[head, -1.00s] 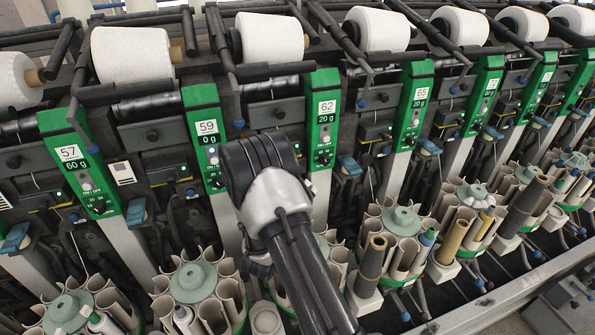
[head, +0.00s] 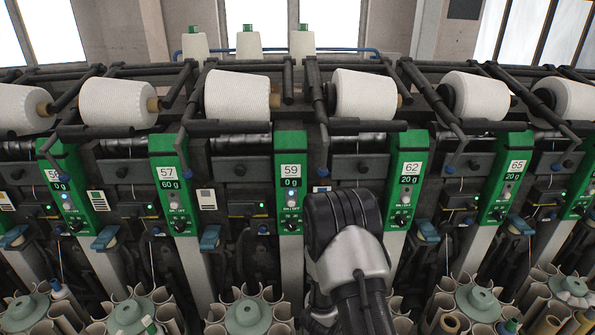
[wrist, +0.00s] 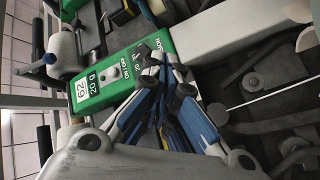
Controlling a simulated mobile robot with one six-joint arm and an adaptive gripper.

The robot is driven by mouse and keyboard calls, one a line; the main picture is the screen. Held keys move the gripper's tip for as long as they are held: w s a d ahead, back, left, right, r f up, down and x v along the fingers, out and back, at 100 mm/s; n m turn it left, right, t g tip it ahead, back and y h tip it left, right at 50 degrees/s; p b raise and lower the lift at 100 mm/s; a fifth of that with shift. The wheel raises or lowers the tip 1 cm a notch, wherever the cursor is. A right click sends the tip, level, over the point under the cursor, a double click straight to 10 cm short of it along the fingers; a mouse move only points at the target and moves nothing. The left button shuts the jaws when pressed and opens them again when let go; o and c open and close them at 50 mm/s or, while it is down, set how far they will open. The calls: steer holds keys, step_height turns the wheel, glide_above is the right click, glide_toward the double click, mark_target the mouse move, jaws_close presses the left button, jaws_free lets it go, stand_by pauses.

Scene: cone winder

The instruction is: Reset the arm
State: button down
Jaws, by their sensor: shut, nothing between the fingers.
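My arm rises at the lower centre-right of the head view, its black and silver link in front of the winder between the panels numbered 59 and 62. My gripper (wrist: 160,65) shows in the wrist view with its blue and black fingers closed together and nothing between them. It is in front of the green panel numbered 62 (wrist: 92,88), which lies sideways there; I cannot tell if they touch. The same panel 62 (head: 408,178) stands right of my arm in the head view. My fingers are hidden behind my arm there.
White yarn cones (head: 237,97) line the top of the winder, with dark cradle arms jutting forward. The panel numbered 59 (head: 290,180) is just left of my arm. Round bobbin magazines (head: 247,316) line the bottom. A white thread (wrist: 270,92) crosses the wrist view.

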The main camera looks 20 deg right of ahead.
steer(key=w+a+r+t+y, duration=0.2)
steer(key=w+a+r+y, duration=0.5)
steer(key=a+r+y, duration=0.25)
steer(key=s+a+r+n+y, duration=0.1)
steer(key=s+a+r+y, duration=0.15)
steer(key=a, duration=0.35)
steer(key=s+a+r+y, duration=0.2)
steer(key=s+a+r, duration=0.1)
steer(key=a, duration=0.2)
steer(key=s+a+r+g+y, duration=0.1)
steer(key=s+a+g, duration=0.1)
steer(key=s, duration=1.2)
steer(key=s+a+n+g+y, duration=0.1)
steer(key=s+g, duration=0.3)
steer(key=s, duration=1.1)
steer(key=shift+s+a+r+g, duration=0.3)
steer(key=shift+a+r+g, duration=0.1)
steer(key=shift+a, duration=0.5)
